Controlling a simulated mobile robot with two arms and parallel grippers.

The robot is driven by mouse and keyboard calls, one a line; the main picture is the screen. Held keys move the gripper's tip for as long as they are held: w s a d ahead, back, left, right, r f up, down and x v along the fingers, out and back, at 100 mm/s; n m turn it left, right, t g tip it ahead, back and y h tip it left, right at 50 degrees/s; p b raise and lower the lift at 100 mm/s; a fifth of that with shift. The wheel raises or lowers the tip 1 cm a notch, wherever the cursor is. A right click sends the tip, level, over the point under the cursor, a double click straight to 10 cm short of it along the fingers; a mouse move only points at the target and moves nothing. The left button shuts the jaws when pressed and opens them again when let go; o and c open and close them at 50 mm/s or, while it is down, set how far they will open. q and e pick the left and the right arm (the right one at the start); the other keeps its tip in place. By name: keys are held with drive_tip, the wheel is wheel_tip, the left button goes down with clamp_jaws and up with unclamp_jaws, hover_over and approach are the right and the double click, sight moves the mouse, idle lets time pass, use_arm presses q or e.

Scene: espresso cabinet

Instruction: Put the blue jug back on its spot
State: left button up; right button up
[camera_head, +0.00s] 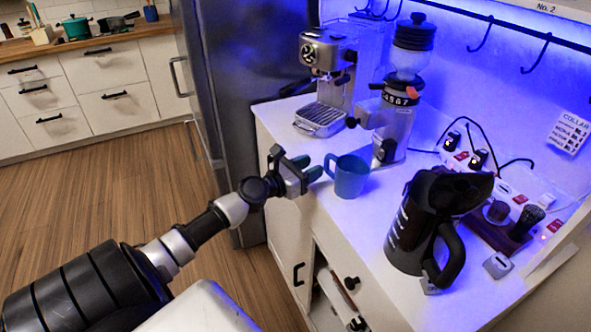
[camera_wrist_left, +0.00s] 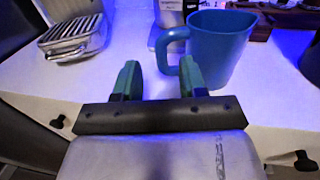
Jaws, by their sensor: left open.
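The blue jug (camera_head: 350,179) stands upright on the white cabinet top near its front edge, its handle turned left toward my gripper. My left gripper (camera_head: 308,167) is open, just left of the jug's handle. In the left wrist view the jug (camera_wrist_left: 222,50) is at the upper right. There the open fingers (camera_wrist_left: 160,80) point toward the counter, with the right fingertip close to the handle; I cannot tell whether it touches. Nothing is between the fingers. No marked spot for the jug is clear to me. My right gripper is not in view.
An espresso machine (camera_head: 327,75) and a grinder (camera_head: 398,90) stand behind the jug. A black kettle (camera_head: 425,225) is to its right, near a power strip (camera_head: 507,188) and a wooden stand (camera_head: 490,229). Hooks (camera_head: 481,35) hang on the wall. Some counter around the jug is clear.

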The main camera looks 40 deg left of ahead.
use_arm(q)
drive_tip(key=shift+s+a+b, duration=0.15)
drive_tip(key=shift+s+a, duration=0.1)
drive_tip(key=shift+s, duration=0.9)
drive_tip(key=shift+s+a+b, duration=0.15)
drive_tip(key=shift+s+a, duration=0.05)
drive_tip(key=shift+s, duration=0.9)
drive_tip(key=s+d+f+m+g+y, duration=0.1)
drive_tip(key=s+f+m+g, duration=0.3)
drive_tip(key=f, duration=0.8)
drive_tip(key=s+f+m+g+y, duration=0.15)
drive_tip(key=s+f+m, duration=0.4)
drive_tip(key=f, duration=0.75)
drive_tip(key=s+d+f+m+g+y, duration=0.1)
drive_tip(key=s+f+m+g, duration=0.4)
drive_tip(key=f, duration=0.7)
drive_tip(key=s+d+f+m+g, duration=0.2)
drive_tip(key=s+d+f+m, duration=0.3)
drive_tip(key=s, duration=0.4)
drive_tip(key=s+d+f+m+g, duration=0.2)
drive_tip(key=s+d+f+m, duration=0.4)
drive_tip(key=s+m, duration=0.3)
drive_tip(key=s+d+f+m+g, duration=0.2)
drive_tip(key=s+d+f+m, duration=0.3)
drive_tip(key=s+m, duration=0.3)
drive_tip(key=shift+s+d+f, duration=0.2)
drive_tip(key=shift+s+f, duration=0.5)
drive_tip(key=shift+f, duration=0.15)
